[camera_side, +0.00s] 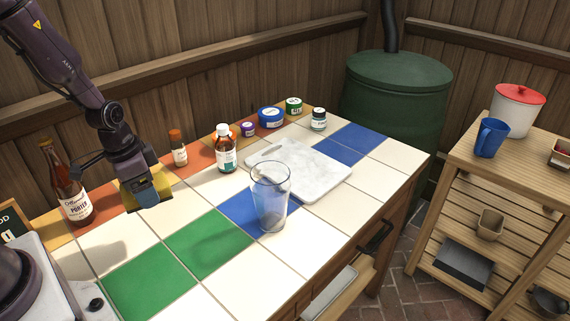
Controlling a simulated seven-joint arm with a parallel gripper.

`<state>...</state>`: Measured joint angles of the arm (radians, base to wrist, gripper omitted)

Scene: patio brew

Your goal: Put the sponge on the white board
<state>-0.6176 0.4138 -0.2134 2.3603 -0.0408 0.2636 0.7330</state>
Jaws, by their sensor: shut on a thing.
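My gripper (147,192) is at the left, above the tiled table, pointing down. It is shut on a yellow sponge (164,188). One finger covers the middle of the sponge, and its far side is hidden. The white board (310,173), a marbled slab with a handle cutout, lies flat on the tiles right of the middle. The gripper and sponge are well to the left of the board, apart from it. The part of the board that shows is bare.
A clear glass (270,198) stands at the board's near left edge. A brown bottle (68,190) stands left of my gripper. A small orange-capped bottle (178,148), a medicine bottle (225,150) and several jars line the back. Green tiles (208,243) in front are clear.

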